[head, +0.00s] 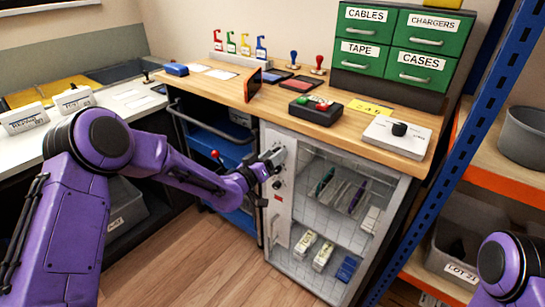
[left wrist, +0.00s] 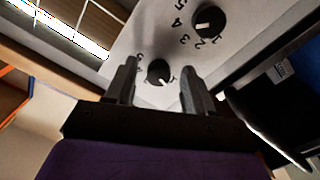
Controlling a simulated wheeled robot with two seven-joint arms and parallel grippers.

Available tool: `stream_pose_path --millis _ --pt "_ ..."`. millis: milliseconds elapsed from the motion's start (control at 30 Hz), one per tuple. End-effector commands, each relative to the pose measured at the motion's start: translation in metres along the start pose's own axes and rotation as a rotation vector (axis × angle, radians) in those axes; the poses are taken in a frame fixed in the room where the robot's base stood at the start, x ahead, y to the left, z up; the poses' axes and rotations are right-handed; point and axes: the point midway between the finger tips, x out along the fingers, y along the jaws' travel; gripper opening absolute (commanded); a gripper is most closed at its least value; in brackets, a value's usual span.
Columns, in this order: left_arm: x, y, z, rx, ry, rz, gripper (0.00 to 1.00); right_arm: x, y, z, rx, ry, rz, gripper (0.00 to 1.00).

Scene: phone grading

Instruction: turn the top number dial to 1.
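The top number dial (left wrist: 158,72) is a round black knob with a white mark, on the light panel (left wrist: 140,35) of the cabinet. In the left wrist view it sits between the two fingers of my left gripper (left wrist: 158,66). The fingers are apart, with gaps beside the knob. Its white mark points to the lower right; some numbers around it are hidden. A second dial (left wrist: 208,22) with printed numbers lies farther down the panel. In the head view my left gripper (head: 273,157) is at the panel's top and covers the top dial. My right gripper is out of view.
The wooden counter (head: 220,80) overhangs the panel closely. The cabinet's wire-fronted part (head: 330,215) is just right of the gripper, and a blue drawer cart (head: 215,150) stands left. A blue rack post (head: 470,130) is at right. Open floor (head: 185,275) lies in front.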

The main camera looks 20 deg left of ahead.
Motion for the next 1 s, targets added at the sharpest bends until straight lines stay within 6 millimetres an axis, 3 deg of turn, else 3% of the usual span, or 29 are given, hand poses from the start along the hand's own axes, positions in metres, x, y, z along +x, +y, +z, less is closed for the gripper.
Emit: stream_pose_path --millis 267,600,700,1000 --pt "-0.008 0.000 0.000 0.000 0.000 -0.001 0.54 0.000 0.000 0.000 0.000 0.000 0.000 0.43" --pt "-0.083 0.000 0.000 -0.003 0.001 -0.001 0.54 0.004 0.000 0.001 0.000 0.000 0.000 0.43" --pt "-0.098 -0.001 0.000 0.000 0.001 -0.001 0.54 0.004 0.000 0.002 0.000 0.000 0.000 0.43" --pt "-0.106 0.000 0.000 0.000 0.000 0.000 0.54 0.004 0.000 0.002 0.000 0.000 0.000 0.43"
